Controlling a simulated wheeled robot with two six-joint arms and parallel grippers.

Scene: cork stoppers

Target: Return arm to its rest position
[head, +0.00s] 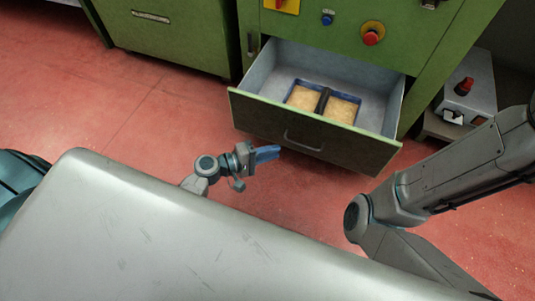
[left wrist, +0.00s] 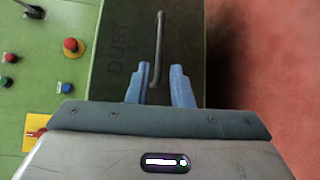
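My left gripper (head: 268,153) has blue fingers and hovers in front of the open drawer's front, just left of its handle (head: 303,143) in the head view. In the left wrist view the two fingers (left wrist: 163,82) stand apart with nothing held between them. The metal handle (left wrist: 158,48) lies ahead of them, its near end close to the left finger; I cannot tell whether they touch. The drawer (head: 300,130) is pulled out of the green cabinet. My right arm shows at the right of the head view, but its gripper is out of sight.
The green cabinet (head: 335,35) carries a red button (head: 371,37). A grey box (head: 467,88) stands at the right. A grey metal surface (head: 190,240) fills the front. Red floor (head: 110,110) is open at left.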

